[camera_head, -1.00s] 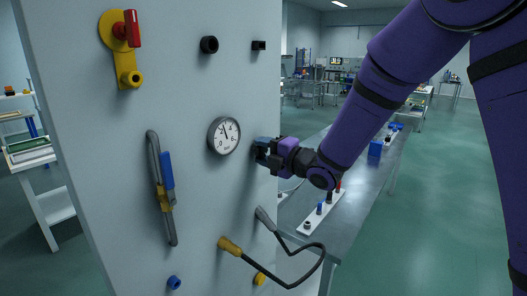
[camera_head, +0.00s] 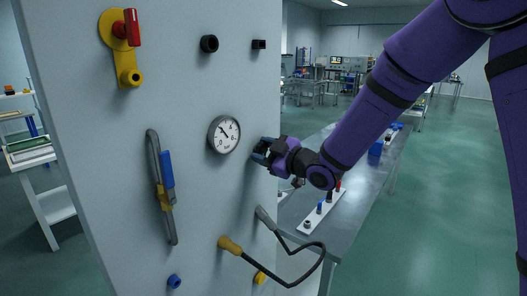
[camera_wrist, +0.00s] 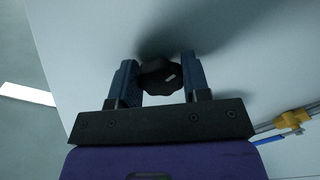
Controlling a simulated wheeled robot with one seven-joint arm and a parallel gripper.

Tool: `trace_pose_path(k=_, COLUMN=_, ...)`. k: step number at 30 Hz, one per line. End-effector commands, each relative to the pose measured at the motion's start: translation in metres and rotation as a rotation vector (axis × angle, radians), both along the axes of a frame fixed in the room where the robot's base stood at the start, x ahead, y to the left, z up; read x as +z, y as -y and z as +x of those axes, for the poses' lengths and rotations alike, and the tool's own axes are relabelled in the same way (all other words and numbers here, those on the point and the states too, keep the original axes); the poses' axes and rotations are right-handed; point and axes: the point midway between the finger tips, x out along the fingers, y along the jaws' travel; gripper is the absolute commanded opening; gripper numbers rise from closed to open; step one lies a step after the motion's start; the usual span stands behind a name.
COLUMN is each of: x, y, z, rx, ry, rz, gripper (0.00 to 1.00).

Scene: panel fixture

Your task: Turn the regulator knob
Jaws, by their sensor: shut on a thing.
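The regulator knob (camera_wrist: 160,77) is black and lobed with a pale mark on its face. It stands out from the light panel (camera_wrist: 90,40) in the wrist view. My gripper (camera_wrist: 159,82) has one finger on each side of the knob and is shut on it. In the head view my gripper (camera_head: 262,152) is at the panel's right part, and it hides the knob there. The round white gauge (camera_head: 224,134) is on the panel left of my gripper, with its needle pointing to the upper left.
A red-handled yellow valve (camera_head: 126,45), a blue-handled lever on a pipe (camera_head: 166,170) and a yellow-ended cable (camera_head: 230,246) are on the panel. A metal workbench (camera_head: 350,185) with a white peg strip (camera_head: 322,210) stands right of the panel.

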Motion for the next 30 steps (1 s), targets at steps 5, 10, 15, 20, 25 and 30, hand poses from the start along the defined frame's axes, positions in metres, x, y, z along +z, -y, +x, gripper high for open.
trace_pose_path(k=5, x=-0.0016, y=0.0005, z=-0.0004, rx=-0.001, ry=-0.134, rz=0.101, gripper=0.2)
trace_pose_path(k=10, x=-0.0019, y=0.0004, z=-0.0008, rx=-0.001, ry=-0.261, rz=0.2, gripper=0.2)
trace_pose_path(k=15, x=-0.0021, y=0.0004, z=-0.0009, rx=-0.002, ry=-0.388, rz=0.299, gripper=0.2)
trace_pose_path(k=20, x=-0.0023, y=0.0001, z=-0.0014, rx=-0.002, ry=-0.506, rz=0.392, gripper=0.2)
trace_pose_path(k=25, x=-0.0024, y=-0.0003, z=-0.0017, rx=-0.002, ry=-0.622, rz=0.481, gripper=0.2)
trace_pose_path(k=30, x=-0.0024, y=-0.0006, z=-0.002, rx=-0.002, ry=-0.714, rz=0.553, gripper=0.2)
